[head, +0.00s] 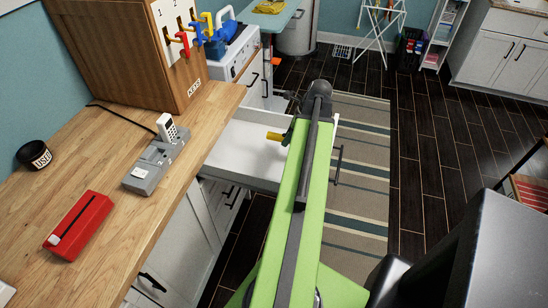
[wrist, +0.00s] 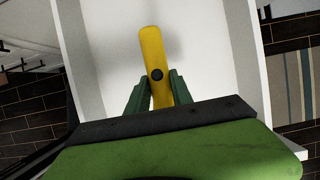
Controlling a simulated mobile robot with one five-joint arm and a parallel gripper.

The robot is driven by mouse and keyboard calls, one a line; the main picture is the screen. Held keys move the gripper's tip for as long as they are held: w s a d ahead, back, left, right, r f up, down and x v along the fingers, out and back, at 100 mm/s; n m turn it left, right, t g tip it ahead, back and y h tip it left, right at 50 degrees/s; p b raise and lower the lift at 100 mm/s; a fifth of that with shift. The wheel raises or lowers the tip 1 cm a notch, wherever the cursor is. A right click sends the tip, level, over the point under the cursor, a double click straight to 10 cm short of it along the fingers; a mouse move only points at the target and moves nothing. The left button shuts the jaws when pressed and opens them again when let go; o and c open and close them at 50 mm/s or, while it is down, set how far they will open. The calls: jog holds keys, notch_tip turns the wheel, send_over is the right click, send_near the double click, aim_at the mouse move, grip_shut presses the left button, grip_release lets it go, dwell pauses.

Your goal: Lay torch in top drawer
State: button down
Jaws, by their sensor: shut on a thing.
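The yellow torch (wrist: 152,60) is between the two green fingers of my gripper (wrist: 157,92) in the wrist view, with a dark round button on its side. In the head view the torch (head: 275,136) shows as a short yellow end beside my arm, and the rest of it is hidden. The gripper is shut on it. The top drawer (head: 248,136) is pulled open, white and empty where I can see it. The torch is over the drawer's inside. I cannot tell whether it touches the drawer floor.
The wooden counter (head: 98,195) at the left bears a red case (head: 78,225), a grey dock (head: 150,168), a black cup (head: 35,155) and a wooden key cabinet (head: 125,55). A striped rug (head: 355,165) lies on the dark floor to the right.

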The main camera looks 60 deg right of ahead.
aim_at(284, 158)
notch_tip(284, 158, down, 9)
jog(key=b, duration=0.7)
jog(key=shift+r, duration=0.35)
jog(key=shift+f, duration=0.1)
jog(key=c, duration=1.6)
grip_release()
jog(key=shift+f, duration=0.15)
jog(key=o, duration=0.5)
jog(key=shift+r, duration=0.2)
